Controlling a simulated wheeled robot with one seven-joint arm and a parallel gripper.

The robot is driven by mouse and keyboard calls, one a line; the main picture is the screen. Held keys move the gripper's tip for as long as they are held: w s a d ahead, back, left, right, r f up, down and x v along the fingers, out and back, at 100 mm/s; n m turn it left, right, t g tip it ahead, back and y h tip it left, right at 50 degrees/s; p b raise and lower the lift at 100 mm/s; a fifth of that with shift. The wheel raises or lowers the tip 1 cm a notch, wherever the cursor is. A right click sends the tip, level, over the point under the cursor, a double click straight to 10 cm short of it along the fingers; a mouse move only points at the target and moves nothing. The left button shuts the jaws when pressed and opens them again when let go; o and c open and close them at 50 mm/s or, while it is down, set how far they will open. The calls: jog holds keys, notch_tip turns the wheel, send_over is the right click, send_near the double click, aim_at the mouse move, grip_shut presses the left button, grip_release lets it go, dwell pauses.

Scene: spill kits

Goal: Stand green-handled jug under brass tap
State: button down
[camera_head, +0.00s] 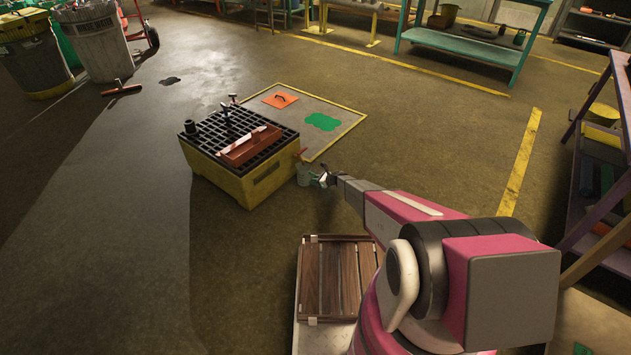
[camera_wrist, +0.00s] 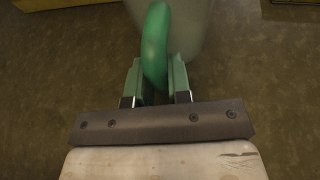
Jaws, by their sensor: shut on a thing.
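The jug (camera_head: 304,174) is a small pale grey-green vessel beside the right side of the yellow spill pallet (camera_head: 245,187). My gripper (camera_head: 325,179) is at the jug's right side. In the wrist view, my gripper's fingers (camera_wrist: 154,82) are closed around the green handle (camera_wrist: 155,45), and the pale jug body (camera_wrist: 190,22) lies beyond it. The jug's base is out of the wrist view, so I cannot tell whether it touches the floor. A small reddish piece (camera_head: 301,151) juts from the pallet just above the jug. I cannot make out the brass tap.
A red-brown tray (camera_head: 249,146) and dark fittings sit on the pallet's black grating. Behind it lies a yellow-edged mat (camera_head: 345,112) with an orange plate and green patch. A slatted wooden crate (camera_head: 336,278) is near me. Open floor (camera_head: 110,240) lies left; shelving stands right.

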jog(key=c, duration=1)
grip_release()
jog(key=shift+d, duration=0.1)
jog(key=shift+v, duration=3.95)
